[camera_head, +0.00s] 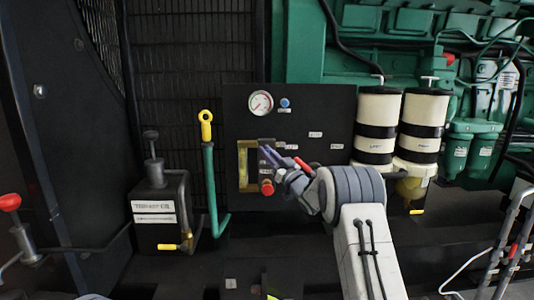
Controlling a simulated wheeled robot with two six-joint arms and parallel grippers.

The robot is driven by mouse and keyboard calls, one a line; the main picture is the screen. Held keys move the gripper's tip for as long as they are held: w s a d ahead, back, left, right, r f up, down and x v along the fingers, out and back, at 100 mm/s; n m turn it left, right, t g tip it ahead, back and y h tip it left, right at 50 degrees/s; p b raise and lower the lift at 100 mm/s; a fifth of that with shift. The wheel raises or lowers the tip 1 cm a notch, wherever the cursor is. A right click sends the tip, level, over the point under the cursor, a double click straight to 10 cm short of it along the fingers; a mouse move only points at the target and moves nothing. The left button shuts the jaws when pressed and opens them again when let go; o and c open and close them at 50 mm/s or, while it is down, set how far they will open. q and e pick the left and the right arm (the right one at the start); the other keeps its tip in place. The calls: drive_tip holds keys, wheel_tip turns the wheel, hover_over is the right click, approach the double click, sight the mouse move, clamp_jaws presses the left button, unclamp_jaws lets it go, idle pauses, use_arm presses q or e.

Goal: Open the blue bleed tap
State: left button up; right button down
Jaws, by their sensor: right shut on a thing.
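My right gripper (268,155) is at the black panel (318,110), just right of a yellow-framed gauge glass. Its fingers look blue-violet and close together, shut on a small part at the panel. That part is mostly hidden, and I cannot tell whether it is the blue bleed tap. A small round blue fitting (284,102) shows higher on the panel, right of the dial gauge (261,103), apart from the gripper. My left gripper is not in view.
A red knob (267,188) sits just below the gripper, and a red bar (303,166) is close to its right. Black-and-cream filters (377,120) stand right of the panel. A green pipe (211,190) with a yellow handle (206,126) rises at the left.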

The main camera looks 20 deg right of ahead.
drive_tip(key=n+g+p, duration=0.2)
drive_tip(key=n+p, duration=0.1)
drive_tip(key=shift+a+r+n+g+y+p, duration=0.2)
drive_tip(key=shift+r+n+g+y+p, duration=0.1)
drive_tip(key=shift+r, duration=0.05)
drive_tip(key=shift+f+n+g+p, duration=0.1)
drive_tip(key=shift+n+g+p, duration=0.2)
drive_tip(key=shift+n, duration=0.1)
drive_tip(key=shift+w+f+n, duration=0.1)
drive_tip(key=shift+f+n, duration=0.15)
drive_tip(key=shift+n, duration=0.05)
drive_tip(key=c, duration=0.8)
unclamp_jaws()
drive_tip(key=shift+a, duration=0.1)
drive_tip(key=shift+c, duration=0.2)
drive_tip(key=v, duration=1)
drive_tip(key=shift+s+p, duration=0.25)
drive_tip(key=shift+p, duration=0.15)
